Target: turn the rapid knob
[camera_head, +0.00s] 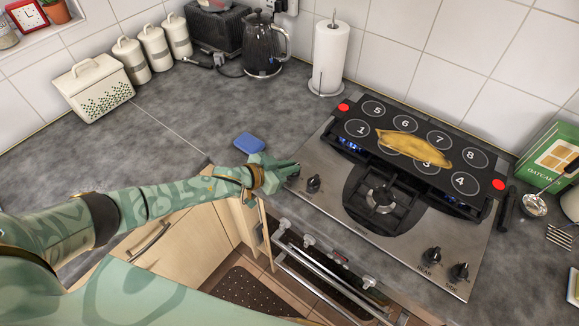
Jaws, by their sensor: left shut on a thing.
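The hob (330,212) is a steel plate with black pan supports, set in the grey worktop. My left gripper (294,169) is at its left edge, shut on what looks like a hob knob. The fingers hide that knob, so its label and angle cannot be read. Another black knob (313,183) stands bare just to the right of the fingers. Two more black knobs, the left one (431,256) and the right one (459,271), stand at the hob's front right. I cannot read which knob is marked rapid. My right gripper is not in view.
A black board with numbered circles (373,110) lies over the back burners, with a yellow-brown item (415,147) on it. Blue flames (349,143) show under its left end. A blue sponge (249,143) lies behind my gripper. A kettle (264,45) and paper roll (329,60) stand behind.

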